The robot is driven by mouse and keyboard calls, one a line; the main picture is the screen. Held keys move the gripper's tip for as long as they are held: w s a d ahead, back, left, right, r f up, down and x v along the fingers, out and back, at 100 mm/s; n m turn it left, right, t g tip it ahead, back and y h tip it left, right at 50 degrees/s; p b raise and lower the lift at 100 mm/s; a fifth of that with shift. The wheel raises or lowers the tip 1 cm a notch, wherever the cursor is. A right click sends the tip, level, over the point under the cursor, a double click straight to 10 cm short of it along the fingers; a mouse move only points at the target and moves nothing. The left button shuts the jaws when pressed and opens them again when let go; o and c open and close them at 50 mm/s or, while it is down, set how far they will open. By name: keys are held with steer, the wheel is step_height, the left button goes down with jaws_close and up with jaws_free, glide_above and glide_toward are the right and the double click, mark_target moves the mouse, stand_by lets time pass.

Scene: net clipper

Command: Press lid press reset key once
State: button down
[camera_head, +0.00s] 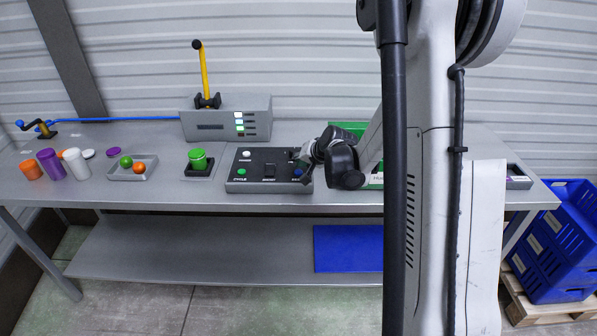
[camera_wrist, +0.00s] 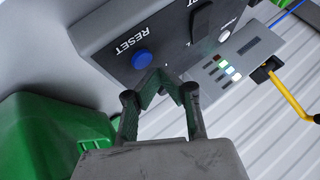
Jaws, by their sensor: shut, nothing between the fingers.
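The blue reset key (camera_wrist: 142,60) sits on the dark control panel (camera_wrist: 110,47) under the printed word RESET. In the head view, a bit of blue key (camera_head: 297,173) shows at the right end of the black-topped panel (camera_head: 258,184), partly covered by my gripper (camera_head: 303,164). In the wrist view, my gripper's fingertips (camera_wrist: 160,76) are together with nothing between them, just beside the blue key. I cannot tell whether they touch it. The panel also carries a green key (camera_head: 242,171) marked CYCLE, a white key (camera_head: 246,154) and a dark switch (camera_head: 269,171).
A grey box (camera_head: 228,122) with lit green indicators and a yellow lever (camera_head: 204,72) stands behind the panel. A green bin (camera_wrist: 50,130) is close beside my gripper in the wrist view.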

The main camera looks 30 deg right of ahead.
mark_target(299, 172)
steer(key=shift+r+p, duration=1.3)
steer(key=shift+r, duration=1.2)
steer(key=shift+s+a+r, duration=0.15)
steer(key=shift+a+r, duration=0.05)
steer(key=shift+r, duration=0.05)
steer(key=s+a+r+n+g, duration=0.1)
steer(key=s+a+r+n, duration=0.3)
steer(key=s+a+r, duration=0.85)
steer(key=s+a+n, duration=0.2)
steer(key=s+a, duration=0.1)
steer(key=s, duration=0.7)
steer(key=s+a+n+g+h, duration=0.1)
steer(key=s+a, duration=0.3)
steer(key=s, duration=0.6)
steer(key=shift+a+r+n, duration=0.15)
steer(key=shift+r+n, duration=0.25)
